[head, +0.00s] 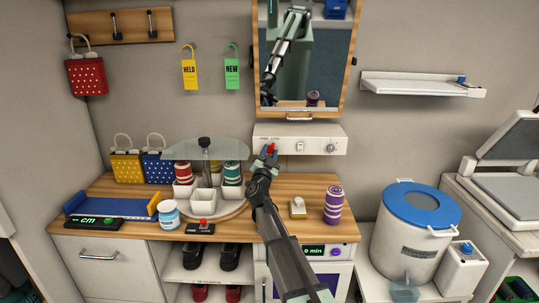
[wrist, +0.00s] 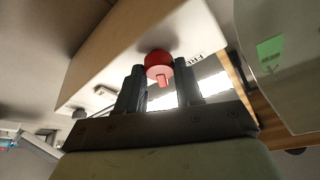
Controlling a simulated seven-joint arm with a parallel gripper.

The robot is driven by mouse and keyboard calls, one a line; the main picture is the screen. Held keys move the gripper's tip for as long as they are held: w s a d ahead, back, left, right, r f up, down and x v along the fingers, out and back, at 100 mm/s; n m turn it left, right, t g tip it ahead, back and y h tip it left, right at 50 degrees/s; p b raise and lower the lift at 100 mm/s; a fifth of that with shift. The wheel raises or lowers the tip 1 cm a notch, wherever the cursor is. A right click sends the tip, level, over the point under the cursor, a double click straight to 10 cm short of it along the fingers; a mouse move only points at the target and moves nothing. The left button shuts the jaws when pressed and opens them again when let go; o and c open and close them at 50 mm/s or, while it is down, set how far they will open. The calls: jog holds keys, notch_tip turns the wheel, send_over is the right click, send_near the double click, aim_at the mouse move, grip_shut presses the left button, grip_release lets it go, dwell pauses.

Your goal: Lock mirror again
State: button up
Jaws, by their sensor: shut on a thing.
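The mirror (head: 308,60) hangs upright in a wooden frame on the wall, with a handle (head: 300,117) at its bottom edge. Just below it is a white control box (head: 312,140) with a rocker switch (head: 299,146), a round knob (head: 331,149) and a red knob (head: 270,149) at its left. My gripper (head: 266,153) is at the red knob. In the wrist view, the red knob (wrist: 160,66) sits between the two fingers of my gripper (wrist: 160,88), with a small tab pointing toward the camera.
Below is the wooden counter (head: 270,205) with a purple-banded spool (head: 333,205) and a jar (head: 169,214). A yellow tag (head: 189,72) and green tag (head: 231,72) hang left of the mirror.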

jog(key=shift+r+m+g+h, duration=0.1)
jog(key=shift+m+g+h, duration=0.35)
jog(key=shift+m, duration=1.05)
jog(key=o, duration=1)
jog(key=v, duration=1.4)
jog(key=shift+w, duration=0.1)
